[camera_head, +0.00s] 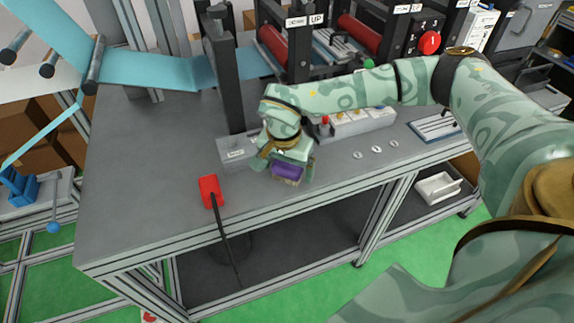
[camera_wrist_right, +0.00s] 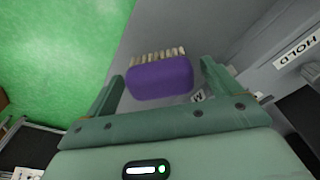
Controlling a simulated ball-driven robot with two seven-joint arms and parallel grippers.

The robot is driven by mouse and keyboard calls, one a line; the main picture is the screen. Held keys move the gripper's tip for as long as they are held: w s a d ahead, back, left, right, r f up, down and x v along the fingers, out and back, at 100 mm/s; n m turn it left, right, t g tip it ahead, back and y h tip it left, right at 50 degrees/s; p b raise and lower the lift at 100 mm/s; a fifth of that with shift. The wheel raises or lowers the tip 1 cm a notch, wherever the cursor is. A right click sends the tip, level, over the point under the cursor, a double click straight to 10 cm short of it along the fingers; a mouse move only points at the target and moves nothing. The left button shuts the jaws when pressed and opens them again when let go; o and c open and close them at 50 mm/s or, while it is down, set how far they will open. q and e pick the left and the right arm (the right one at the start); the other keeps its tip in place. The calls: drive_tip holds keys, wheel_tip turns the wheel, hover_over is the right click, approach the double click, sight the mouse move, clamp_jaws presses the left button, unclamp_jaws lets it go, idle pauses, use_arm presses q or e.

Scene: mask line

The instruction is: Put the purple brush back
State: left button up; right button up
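The purple brush (camera_head: 287,171), with pale bristles along one side, is at the grey table top, just in front of a low grey block (camera_head: 236,153) with a small label. My right gripper (camera_head: 293,172) is directly above and around it. In the right wrist view the brush (camera_wrist_right: 160,78) lies between the two green fingers (camera_wrist_right: 163,75), with a narrow gap seen on each side, so the gripper looks open. I cannot tell whether the brush rests flat on the table. My left gripper is out of view.
A red box (camera_head: 210,191) with a black cable stands left of the brush on the table (camera_head: 140,180). A dark post (camera_head: 226,75) rises behind the block. A panel of buttons (camera_head: 357,122) lies right. The table's left part is clear.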

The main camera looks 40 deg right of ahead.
sight(285, 169)
wheel_tip(285, 169, up, 12)
drive_tip(key=a+p, duration=0.1)
drive_tip(key=p, duration=0.2)
drive_tip(key=shift+s+r, duration=0.15)
drive_tip(key=shift+s, duration=0.3)
drive_tip(key=shift+a, duration=0.1)
